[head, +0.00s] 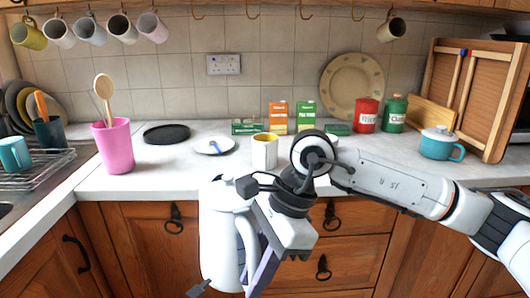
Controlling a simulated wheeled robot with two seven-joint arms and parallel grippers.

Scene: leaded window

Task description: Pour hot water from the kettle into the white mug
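The white kettle (218,235) is in the middle foreground of the head view, in front of the counter edge and over the drawer fronts. My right gripper (243,232) reaches in from the right and is shut on the kettle. The exact grip is partly hidden by the gripper body. A white mug with yellow on it (264,152) stands upright on the counter just beyond the kettle, close to my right wrist. The inside of the mug and any water are not clearly visible. My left gripper is not in view.
A pink utensil pot (113,147), black round plate (166,134) and white plate (204,145) stand left. Cartons (306,116), red (366,115) and green canisters (394,114) and a blue pot (438,148) stand behind and right. Mugs (92,31) hang above.

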